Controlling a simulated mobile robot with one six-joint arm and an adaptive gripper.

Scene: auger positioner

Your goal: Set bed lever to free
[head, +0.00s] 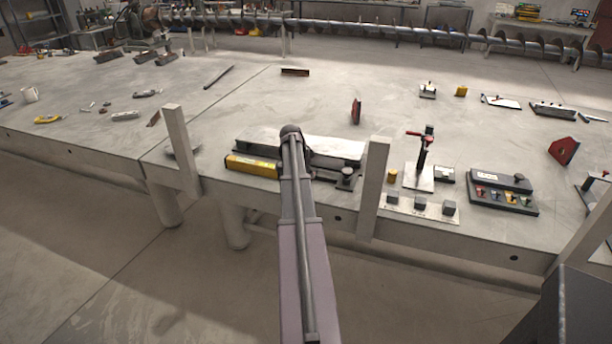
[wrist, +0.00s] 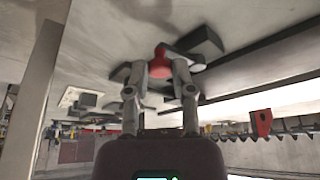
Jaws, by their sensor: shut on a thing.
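In the wrist view, which looks upside down, the fingers of my gripper (wrist: 162,70) are closed on a red knob (wrist: 160,59), which I take to be the grip of the bed lever. A dark grey block and bar (wrist: 200,46) sit right beside the knob. In the head view my arm reaches over the front of the bench to a low fixture with a metal plate (head: 335,147) and a yellow block (head: 252,166). My arm hides the gripper and the knob there, so the lever's position cannot be told.
Pale posts (head: 180,150) and (head: 374,185) stand at the bench's front edge on both sides of my arm. A red-handled clamp (head: 421,150) and a button box (head: 503,192) are to the right. The middle of the bench (head: 250,110) is mostly clear.

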